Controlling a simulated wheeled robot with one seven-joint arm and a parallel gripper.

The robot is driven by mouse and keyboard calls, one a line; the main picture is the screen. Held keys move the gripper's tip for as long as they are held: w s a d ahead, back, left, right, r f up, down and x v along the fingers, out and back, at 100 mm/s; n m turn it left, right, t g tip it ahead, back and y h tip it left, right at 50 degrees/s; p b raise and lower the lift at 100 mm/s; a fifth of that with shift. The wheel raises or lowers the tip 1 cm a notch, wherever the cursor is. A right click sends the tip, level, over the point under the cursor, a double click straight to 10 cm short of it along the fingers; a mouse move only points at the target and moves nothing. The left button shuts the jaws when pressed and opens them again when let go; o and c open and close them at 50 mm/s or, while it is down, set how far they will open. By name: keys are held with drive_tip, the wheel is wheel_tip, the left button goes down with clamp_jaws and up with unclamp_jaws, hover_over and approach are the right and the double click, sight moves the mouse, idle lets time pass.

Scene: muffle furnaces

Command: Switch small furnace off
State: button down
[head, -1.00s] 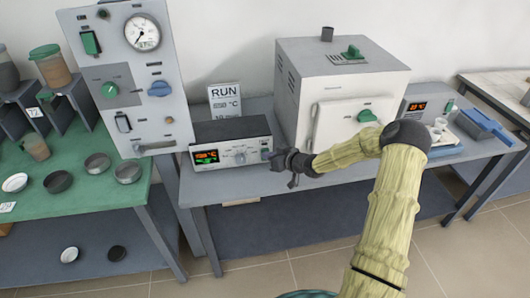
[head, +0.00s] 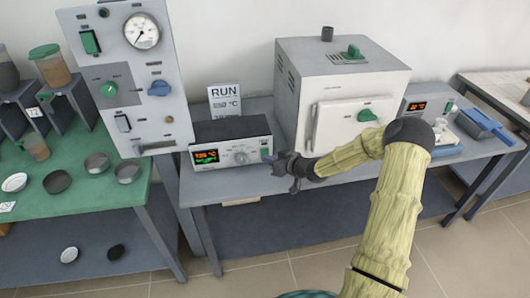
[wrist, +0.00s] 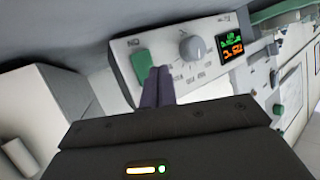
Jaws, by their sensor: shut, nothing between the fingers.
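The controller box (head: 232,143) stands left of the white furnace (head: 345,95). Its front has a lit orange and green display (head: 206,156), a grey knob (head: 240,156) and a green rocker switch (head: 265,153) at the right end. In the wrist view the panel is upside down, with the green switch (wrist: 141,64) left of the knob (wrist: 192,47) and the display (wrist: 231,47). My gripper (head: 274,160) is shut and empty, its tips at the switch end of the panel. In the wrist view my fingertips (wrist: 157,72) overlap the switch's edge; contact cannot be told.
A tall grey gauge panel (head: 125,80) stands close left of the controller. A card marked RUN (head: 224,98) is behind it. A second display (head: 417,106) and a blue tray (head: 484,126) are right of the furnace. The strip of table before the furnace is mostly clear.

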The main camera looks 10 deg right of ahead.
drive_tip(key=shift+s+f, duration=0.15)
drive_tip(key=shift+s, duration=1)
drive_tip(key=shift+s+f, duration=0.15)
drive_tip(key=shift+s, duration=1)
drive_tip(key=shift+s+a+r, duration=0.1)
drive_tip(key=shift+s+r, duration=0.05)
drive_tip(key=shift+r, duration=0.05)
drive_tip(key=s+r+m+g+h+p, duration=0.2)
drive_tip(key=s+r+g+h+p, duration=0.2)
drive_tip(key=s+r, duration=0.7)
drive_tip(key=s+r+m+g+h+p, duration=0.3)
drive_tip(key=s+r+p, duration=0.3)
drive_tip(key=s+r, duration=0.5)
drive_tip(key=s+g, duration=0.1)
drive_tip(key=s, duration=0.4)
drive_tip(key=shift+a+r+h, duration=0.35)
drive_tip(key=shift+h, duration=0.05)
